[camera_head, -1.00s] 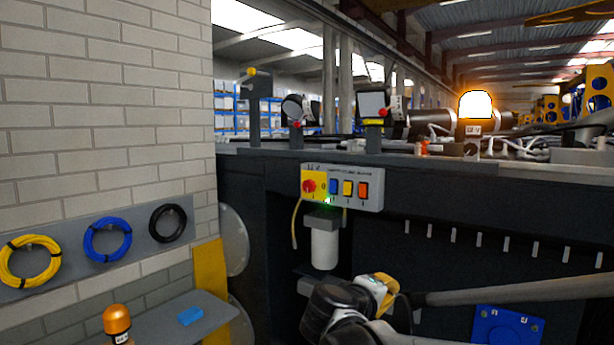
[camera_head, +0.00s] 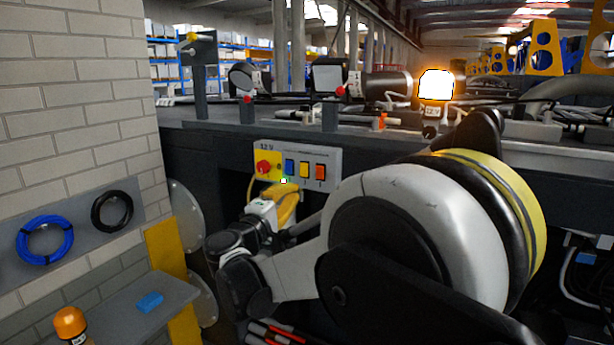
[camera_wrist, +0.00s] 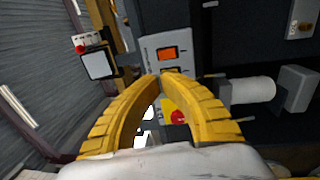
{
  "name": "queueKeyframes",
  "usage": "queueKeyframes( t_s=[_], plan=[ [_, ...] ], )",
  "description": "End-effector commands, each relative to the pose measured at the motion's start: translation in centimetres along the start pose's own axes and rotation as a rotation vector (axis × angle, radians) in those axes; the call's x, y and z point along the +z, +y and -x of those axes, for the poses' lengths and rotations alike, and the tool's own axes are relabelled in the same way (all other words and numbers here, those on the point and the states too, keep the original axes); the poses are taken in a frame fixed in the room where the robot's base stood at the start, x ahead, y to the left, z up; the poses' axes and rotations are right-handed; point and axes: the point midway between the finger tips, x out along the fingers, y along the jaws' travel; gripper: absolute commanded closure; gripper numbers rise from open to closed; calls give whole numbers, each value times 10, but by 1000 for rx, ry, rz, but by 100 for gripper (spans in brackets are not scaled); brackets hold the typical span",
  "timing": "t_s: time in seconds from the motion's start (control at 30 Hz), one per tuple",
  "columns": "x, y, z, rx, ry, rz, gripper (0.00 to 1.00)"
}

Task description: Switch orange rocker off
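The orange rocker (camera_head: 320,171) is the rightmost switch on the grey control panel (camera_head: 332,156), right of a yellow rocker (camera_head: 304,169) and a blue rocker (camera_head: 289,167). A red rotary knob (camera_head: 264,168) sits on the panel's yellow left part. My gripper (camera_head: 287,190) is just below the panel in the head view. In the wrist view its yellow fingers (camera_wrist: 159,76) curve together with tips meeting, nothing seen between them. There the orange rocker (camera_wrist: 167,53) lies just above the tips, which partly cover the neighbouring switches. Contact cannot be told.
An amber beacon (camera_head: 436,85) glows on the chassis top. Work lamps (camera_head: 327,75) stand on the ledge above the panel. A white cylinder (camera_wrist: 252,90) sits beside the panel in the wrist view. A brick wall (camera_head: 80,110) and shelf (camera_head: 120,310) are at left.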

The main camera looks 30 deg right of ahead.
Motion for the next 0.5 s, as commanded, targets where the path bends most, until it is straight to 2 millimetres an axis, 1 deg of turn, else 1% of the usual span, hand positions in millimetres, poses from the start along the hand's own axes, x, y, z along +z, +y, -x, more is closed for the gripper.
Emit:
queueKeyframes(
  t_s=[0.17,0.5],
  plan=[
    [1,1,-25,0,-4,0,100],
    [1,1,-98,0,-3,1,100]
  ],
)
